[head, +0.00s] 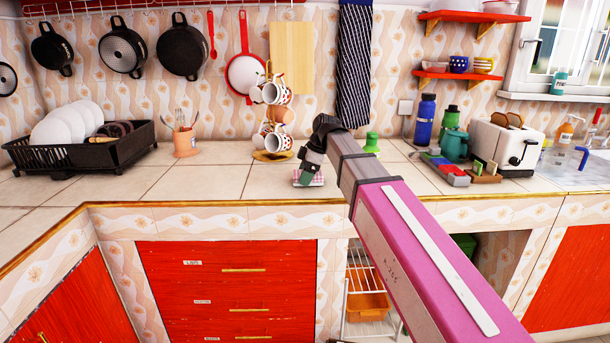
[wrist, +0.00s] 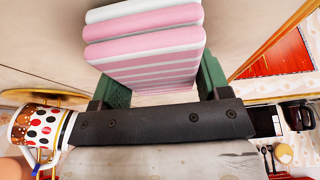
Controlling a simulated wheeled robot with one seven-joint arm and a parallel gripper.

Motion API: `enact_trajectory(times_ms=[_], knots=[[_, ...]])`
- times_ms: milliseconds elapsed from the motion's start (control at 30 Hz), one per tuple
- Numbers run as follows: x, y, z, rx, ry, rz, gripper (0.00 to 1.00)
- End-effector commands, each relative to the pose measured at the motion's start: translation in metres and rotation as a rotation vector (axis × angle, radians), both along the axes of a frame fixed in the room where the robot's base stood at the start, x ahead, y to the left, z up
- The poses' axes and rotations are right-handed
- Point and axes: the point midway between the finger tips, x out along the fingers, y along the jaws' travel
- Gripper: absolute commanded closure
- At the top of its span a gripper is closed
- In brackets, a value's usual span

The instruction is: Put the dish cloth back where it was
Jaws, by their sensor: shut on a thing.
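The dish cloth (wrist: 145,45) is a folded, pink-and-white striped bundle in the wrist view. My gripper (wrist: 160,82) has its two green fingers on either side of the cloth and is shut on it. In the head view my gripper (head: 308,176) points down over the tiled counter, in front of the mug stand. A small pink checked part of the cloth (head: 299,179) shows beside the fingers, at or just above the counter top. I cannot tell whether it touches the tiles. My gripper hides part of it.
A mug stand with dotted mugs (head: 275,142) stands close behind my gripper. A green-capped bottle (head: 371,142) is just right of my arm. A utensil pot (head: 186,142) and black dish rack (head: 85,155) are to the left. The counter (head: 225,182) left of my gripper is clear.

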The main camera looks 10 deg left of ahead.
Motion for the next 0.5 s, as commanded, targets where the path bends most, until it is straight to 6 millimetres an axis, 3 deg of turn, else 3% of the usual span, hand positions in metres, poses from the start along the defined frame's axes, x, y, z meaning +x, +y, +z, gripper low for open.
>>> enact_trajectory(times_ms=[300,333,367,400,500], knots=[[0.0001,0.0001,-0.0029,0.0,0.0,0.0,0.53],[0.0002,0.0002,-0.0024,0.0,0.0,0.0,0.21],[0.0002,0.0001,-0.0023,0.0,0.0,0.0,0.11],[0.0001,0.0002,-0.0023,0.0,0.0,0.0,0.05],[0.0001,0.0002,-0.0023,0.0,0.0,0.0,0.05]])
